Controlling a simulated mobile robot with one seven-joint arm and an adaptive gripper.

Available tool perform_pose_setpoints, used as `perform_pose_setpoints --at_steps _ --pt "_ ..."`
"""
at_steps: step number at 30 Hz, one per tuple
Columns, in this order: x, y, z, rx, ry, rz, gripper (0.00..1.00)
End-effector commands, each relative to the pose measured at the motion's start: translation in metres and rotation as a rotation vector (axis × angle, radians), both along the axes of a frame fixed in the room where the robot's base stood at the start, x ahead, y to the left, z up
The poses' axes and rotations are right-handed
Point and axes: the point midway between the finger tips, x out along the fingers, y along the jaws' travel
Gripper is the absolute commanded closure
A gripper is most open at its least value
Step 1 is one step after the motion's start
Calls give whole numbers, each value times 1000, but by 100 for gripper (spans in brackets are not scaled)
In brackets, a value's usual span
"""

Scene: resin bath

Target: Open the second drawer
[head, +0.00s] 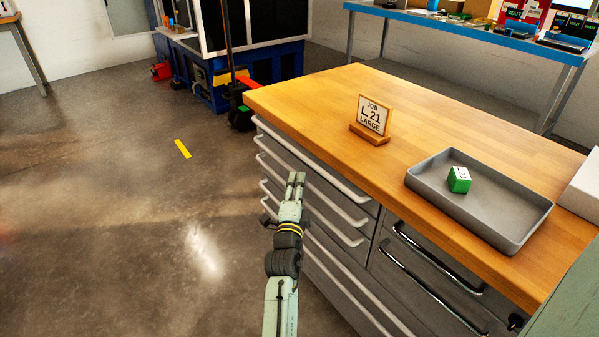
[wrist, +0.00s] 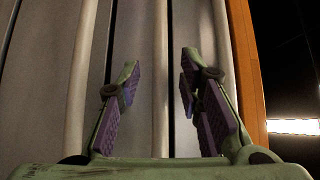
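The left stack of grey drawers (head: 318,183) is in the front of a wood-topped cabinet, and the drawers in view look shut. The second drawer's long pale handle (head: 345,214) runs along its front, partly hidden behind my gripper (head: 295,179). In the wrist view, my gripper (wrist: 160,88) is open, with purple pads on both fingers. A pale handle bar (wrist: 155,60), seemingly the second from the wooden top, shows between the spread fingers. I cannot tell whether the fingers reach around it. Another handle (wrist: 217,40) lies right of the right finger.
The wooden top (head: 440,115) carries a job sign (head: 372,117) and a grey tray (head: 520,232) with a green block (head: 459,179). The floor (head: 120,220) left of the cabinet is mostly clear.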

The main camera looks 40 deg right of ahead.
Motion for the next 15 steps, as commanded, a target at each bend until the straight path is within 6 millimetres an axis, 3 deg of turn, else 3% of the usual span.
perform_pose_setpoints --at_steps 6,15 --pt "21 -20 6 0 0 0 67" --pt "27 -24 5 -1 0 2 67"
